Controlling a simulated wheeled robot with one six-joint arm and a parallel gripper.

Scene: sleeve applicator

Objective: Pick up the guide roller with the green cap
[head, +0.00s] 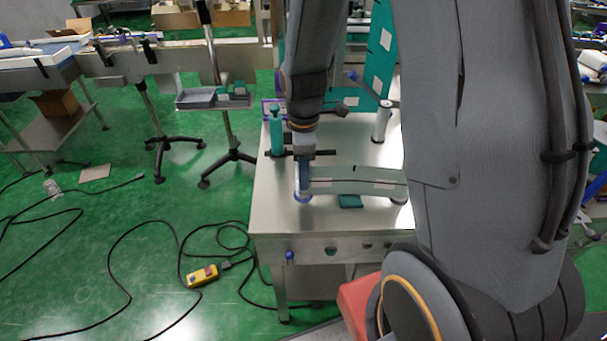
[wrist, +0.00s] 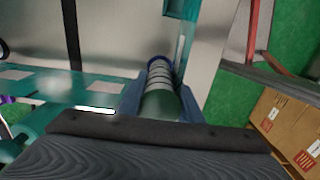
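In the wrist view a guide roller (wrist: 159,78) with dark rings and a dark green cap (wrist: 160,105) lies between the two fingers of my gripper (wrist: 159,103). The fingers flank the capped end closely; I cannot tell whether they press on it. In the head view my gripper (head: 303,172) points down at the front left of the steel table (head: 335,222), over a roller whose blue-rimmed foot (head: 303,197) shows at the tabletop. The rest of that roller is hidden by the gripper.
A pale roller (head: 381,122) stands upright at the back right of the table. Another (head: 401,193) is partly hidden by my arm. A teal post (head: 276,132) stands just behind my gripper. A pale web strip (head: 355,186) runs to the right from the gripped area.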

